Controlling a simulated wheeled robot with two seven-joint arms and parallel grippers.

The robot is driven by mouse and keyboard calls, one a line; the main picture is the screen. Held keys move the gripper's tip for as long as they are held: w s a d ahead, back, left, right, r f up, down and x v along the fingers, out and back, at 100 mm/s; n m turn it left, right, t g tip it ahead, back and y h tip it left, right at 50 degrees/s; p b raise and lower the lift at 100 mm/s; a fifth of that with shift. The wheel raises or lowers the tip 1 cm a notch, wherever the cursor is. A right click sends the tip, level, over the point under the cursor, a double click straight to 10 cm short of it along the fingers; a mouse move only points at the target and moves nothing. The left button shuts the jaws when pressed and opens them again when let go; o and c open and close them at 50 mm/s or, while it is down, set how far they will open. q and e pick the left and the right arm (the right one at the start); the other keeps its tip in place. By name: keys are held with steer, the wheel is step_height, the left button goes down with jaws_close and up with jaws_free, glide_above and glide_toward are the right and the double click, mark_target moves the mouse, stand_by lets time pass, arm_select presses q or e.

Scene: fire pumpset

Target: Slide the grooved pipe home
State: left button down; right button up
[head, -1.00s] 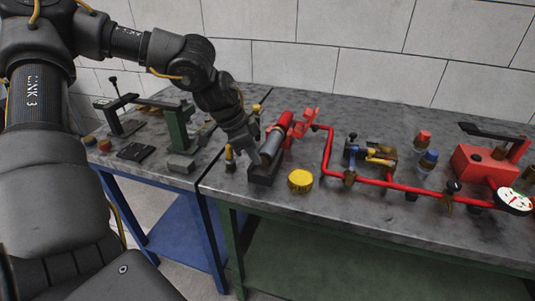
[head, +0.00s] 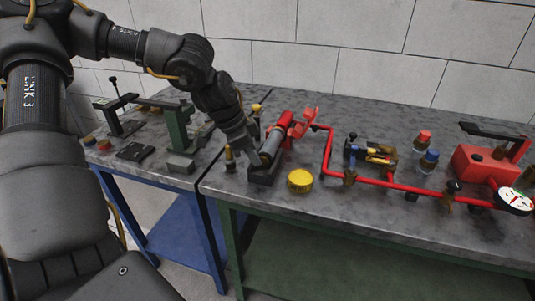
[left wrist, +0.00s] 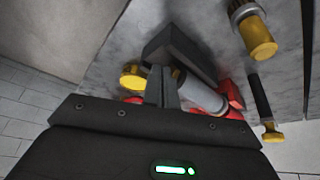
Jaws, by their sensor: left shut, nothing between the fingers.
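The grooved pipe (head: 272,146) is a grey cylinder lying in a dark cradle (head: 262,178) on the bench. Its far end meets a red cylindrical part (head: 284,122). My left gripper (head: 255,159) is shut and empty, at the near left end of the pipe; I cannot tell whether it touches the pipe. In the left wrist view the shut fingers (left wrist: 161,88) stand beside the grey pipe (left wrist: 203,96), with the dark cradle block (left wrist: 180,50) behind them. The pipe's near end is partly hidden by the fingers. My right gripper is not in view.
A yellow cap (head: 300,181) stands close right of the cradle. Red piping (head: 390,183) runs right to a gauge (head: 514,201). A small brass-coloured piece (head: 230,158) stands left of the gripper. The bench front edge is clear.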

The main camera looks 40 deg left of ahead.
arm_select(q)
steer(key=shift+a, duration=0.2)
steer(key=shift+s+a, duration=0.2)
steer(key=shift+a, duration=0.2)
steer(key=shift+w+a+b, duration=0.2)
steer(key=shift+w+a, duration=0.05)
steer(key=shift+w, duration=0.5)
steer(key=shift+w+a+b, duration=0.2)
steer(key=shift+w+a, duration=0.05)
steer(key=shift+w, duration=0.5)
stand_by(1.6)
steer(key=shift+s, duration=0.15)
steer(key=shift+s+d, duration=0.2)
steer(key=shift+s, duration=0.2)
step_height(320, 180, up, 7)
steer(key=p, duration=0.4)
stand_by(0.6)
stand_by(0.4)
